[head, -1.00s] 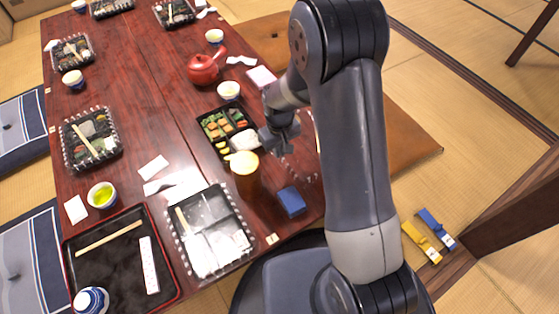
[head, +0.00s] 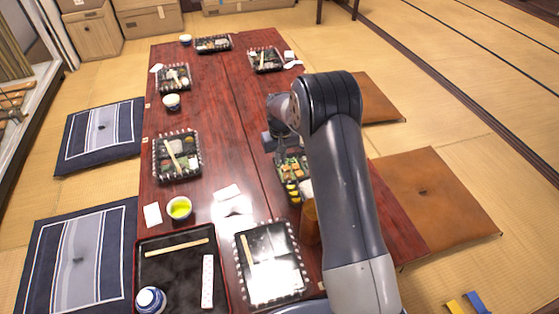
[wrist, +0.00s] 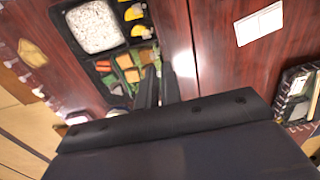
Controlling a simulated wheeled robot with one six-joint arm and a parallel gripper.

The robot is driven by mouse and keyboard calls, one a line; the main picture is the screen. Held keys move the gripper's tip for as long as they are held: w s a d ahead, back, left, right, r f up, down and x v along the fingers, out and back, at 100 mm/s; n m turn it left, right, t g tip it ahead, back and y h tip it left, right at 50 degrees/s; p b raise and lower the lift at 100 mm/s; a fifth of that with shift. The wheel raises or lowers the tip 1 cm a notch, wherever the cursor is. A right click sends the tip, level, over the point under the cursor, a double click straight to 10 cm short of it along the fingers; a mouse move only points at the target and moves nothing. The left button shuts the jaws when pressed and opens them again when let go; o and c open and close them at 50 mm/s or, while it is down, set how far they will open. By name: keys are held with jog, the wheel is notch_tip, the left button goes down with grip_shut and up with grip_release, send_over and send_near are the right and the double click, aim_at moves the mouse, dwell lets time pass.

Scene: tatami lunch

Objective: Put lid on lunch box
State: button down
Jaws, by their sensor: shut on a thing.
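The lunch box (head: 293,182) is a black tray at the table's right side, partly hidden behind my arm. In the wrist view the lunch box (wrist: 90,70) stands open, with white rice, yellow slices, orange pieces and greens. My gripper (wrist: 160,88) is over its vegetable end, its dark fingers close together. In the head view my gripper (head: 276,142) is at the box's far end, mostly hidden by my arm. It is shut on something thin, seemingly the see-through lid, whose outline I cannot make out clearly.
A brown drink glass (head: 310,222) stands close to the box's near end. Several other lunch boxes line the red-brown table (head: 222,130). A black tray (head: 158,262) with chopsticks and a green tea cup (head: 179,208) are at near left. The table's middle strip is mostly clear.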

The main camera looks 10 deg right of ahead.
jog(key=shift+f+b, duration=1.95)
jog(key=shift+f, duration=1)
jog(key=shift+a+f, duration=0.15)
jog(key=shift+f, duration=0.05)
jog(key=shift+f+b, duration=0.55)
jog(key=shift+f, duration=0.8)
